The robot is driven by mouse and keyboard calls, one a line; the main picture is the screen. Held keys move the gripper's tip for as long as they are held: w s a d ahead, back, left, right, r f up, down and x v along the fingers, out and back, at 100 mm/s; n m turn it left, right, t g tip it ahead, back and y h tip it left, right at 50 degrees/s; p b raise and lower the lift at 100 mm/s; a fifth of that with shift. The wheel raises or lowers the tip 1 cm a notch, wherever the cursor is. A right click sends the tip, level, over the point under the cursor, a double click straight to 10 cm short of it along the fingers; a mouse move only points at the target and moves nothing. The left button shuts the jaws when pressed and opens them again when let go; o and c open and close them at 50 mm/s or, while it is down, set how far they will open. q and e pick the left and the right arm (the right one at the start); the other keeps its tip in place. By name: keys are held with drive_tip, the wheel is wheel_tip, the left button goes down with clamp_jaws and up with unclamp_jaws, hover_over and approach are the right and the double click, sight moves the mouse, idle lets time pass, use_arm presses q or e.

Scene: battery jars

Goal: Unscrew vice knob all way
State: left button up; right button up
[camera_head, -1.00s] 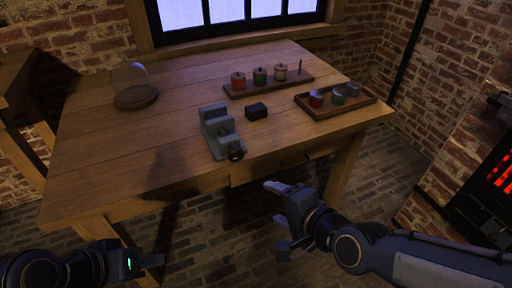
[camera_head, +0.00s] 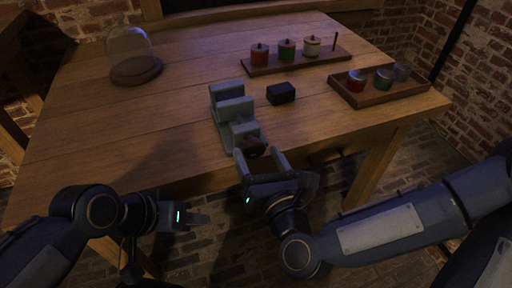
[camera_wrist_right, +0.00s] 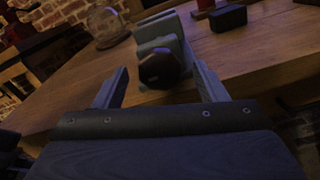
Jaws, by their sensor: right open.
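The grey-green vice (camera_head: 232,108) stands near the front edge of the wooden table, and it also shows in the right wrist view (camera_wrist_right: 158,30). Its dark, faceted knob (camera_head: 252,147) faces the front edge; in the right wrist view the knob (camera_wrist_right: 160,68) sits between the two finger lines. My right gripper (camera_head: 260,156) is open, with its fingertips on either side of the knob. I see a gap beside the knob on each side, so contact is not visible. My left gripper (camera_head: 204,219) is low in front of the table, away from the vice; its finger gap is unclear.
A black block (camera_head: 281,93) sits right of the vice. A wooden rack (camera_head: 262,71) holds red, green and pale jars behind it. A tray (camera_head: 401,97) with several jars is at the right. A glass dome (camera_head: 129,48) stands back left. The table's left is clear.

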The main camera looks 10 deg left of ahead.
drive_tip(key=shift+x, duration=1.4)
drive_tip(key=c, duration=1)
